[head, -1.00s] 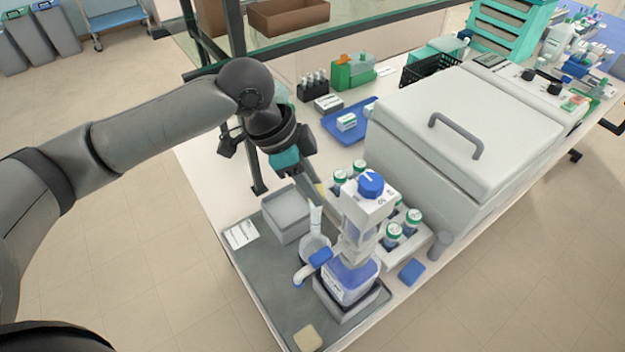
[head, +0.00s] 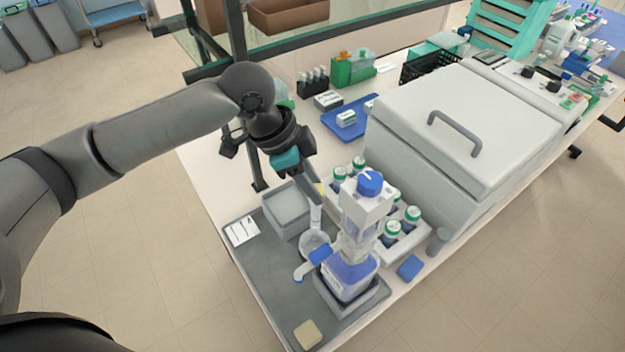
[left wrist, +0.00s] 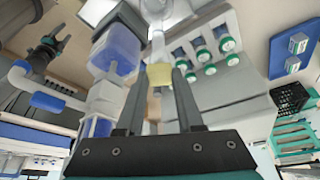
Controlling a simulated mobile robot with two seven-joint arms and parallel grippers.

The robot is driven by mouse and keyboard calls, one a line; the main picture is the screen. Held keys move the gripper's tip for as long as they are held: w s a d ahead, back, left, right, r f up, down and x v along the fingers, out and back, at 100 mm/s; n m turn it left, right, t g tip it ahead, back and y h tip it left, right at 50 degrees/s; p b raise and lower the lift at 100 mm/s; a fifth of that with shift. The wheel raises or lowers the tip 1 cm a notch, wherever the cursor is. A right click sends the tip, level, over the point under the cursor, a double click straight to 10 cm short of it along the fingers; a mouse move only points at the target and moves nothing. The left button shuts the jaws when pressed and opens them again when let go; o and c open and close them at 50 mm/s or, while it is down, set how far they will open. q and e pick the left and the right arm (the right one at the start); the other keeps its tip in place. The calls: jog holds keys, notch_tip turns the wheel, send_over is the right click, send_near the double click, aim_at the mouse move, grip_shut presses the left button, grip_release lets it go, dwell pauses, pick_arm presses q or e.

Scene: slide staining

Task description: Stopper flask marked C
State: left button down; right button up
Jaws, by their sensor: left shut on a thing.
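My left gripper (head: 316,192) is shut on a small pale yellow stopper (left wrist: 160,75), held between the fingertips in the left wrist view. In the head view the fingers point down just behind and above a whitish flask (head: 315,240) with a narrow upright neck. The flask stands on the grey tray (head: 262,287); in the wrist view a clear glassy shape beyond the fingertips may be its neck. I cannot read any letter on it, nor tell whether stopper and neck touch. A dark gripper (left wrist: 50,48), likely my right one, shows far left in the wrist view.
A blue-capped dispenser bottle (head: 352,272) stands close right of the flask, its spout reaching left. A grey box (head: 287,208) and white card (head: 241,231) lie behind. A rack of green-capped vials (head: 392,233) and a large lidded white machine (head: 455,130) stand right.

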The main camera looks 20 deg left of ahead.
pick_arm(q)
jog(key=shift+c, duration=2.3)
grip_release()
jog(key=shift+o, duration=0.3)
jog(key=o, duration=0.3)
jog(key=shift+o, duration=0.2)
jog(key=shift+r, duration=0.1)
notch_tip(320, 180, up, 4)
jog(key=p, duration=0.5)
jog(key=shift+p, duration=0.3)
jog(key=shift+r+p, duration=0.75)
jog(key=shift+r, duration=0.2)
